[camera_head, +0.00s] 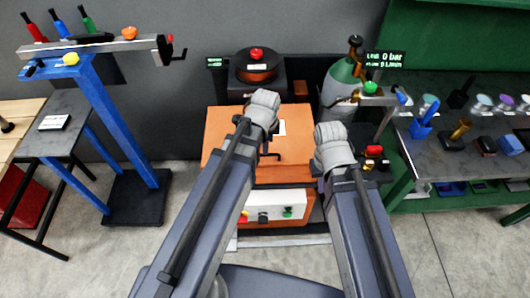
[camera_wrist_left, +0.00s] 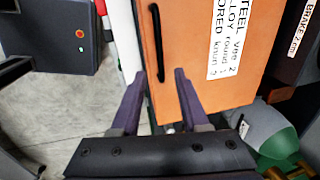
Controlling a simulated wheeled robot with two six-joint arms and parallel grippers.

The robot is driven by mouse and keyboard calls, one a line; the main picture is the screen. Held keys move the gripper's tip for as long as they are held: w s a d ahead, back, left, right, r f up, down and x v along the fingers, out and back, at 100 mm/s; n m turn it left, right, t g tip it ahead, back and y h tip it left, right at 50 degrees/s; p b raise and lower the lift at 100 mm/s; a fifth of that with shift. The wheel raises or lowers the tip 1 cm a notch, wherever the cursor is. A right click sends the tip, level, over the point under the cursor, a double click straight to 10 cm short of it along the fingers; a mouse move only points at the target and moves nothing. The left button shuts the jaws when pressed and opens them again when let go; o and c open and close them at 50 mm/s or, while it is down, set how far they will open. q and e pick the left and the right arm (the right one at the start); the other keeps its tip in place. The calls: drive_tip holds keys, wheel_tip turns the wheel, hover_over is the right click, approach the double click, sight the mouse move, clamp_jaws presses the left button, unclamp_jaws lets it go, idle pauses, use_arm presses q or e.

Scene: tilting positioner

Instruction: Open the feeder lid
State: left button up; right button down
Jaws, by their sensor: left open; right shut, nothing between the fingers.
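The feeder is an orange box, and its orange lid (camera_head: 225,150) appears down flat in the head view. The lid fills the upper middle of the left wrist view (camera_wrist_left: 195,75), with a black bar handle (camera_wrist_left: 156,45) and a white label beside it. My left gripper (camera_wrist_left: 160,85) is open with nothing between its fingers. In that view its fingers overlap the lid's near corner, short of the handle. In the head view the left wrist hangs over the lid. My right gripper (camera_head: 328,135) is beside the lid's right edge, shut and empty; its fingertips are mostly hidden.
A spool housing (camera_head: 256,68) with a red knob stands behind the lid. A green gas cylinder (camera_head: 343,85) is behind right. The feeder's white control panel (camera_head: 270,212) faces me. A blue stand (camera_head: 112,125) is left, a green workbench (camera_head: 455,160) right.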

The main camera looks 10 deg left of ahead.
use_arm(q)
drive_tip(key=f+b, duration=0.2)
drive_tip(key=w+f+b, duration=0.1)
drive_tip(key=f+b, duration=0.3)
drive_tip(key=f, duration=0.1)
drive_tip(key=shift+w+a, duration=0.15)
drive_tip(key=shift+r, duration=0.1)
clamp_jaws()
idle(1.2)
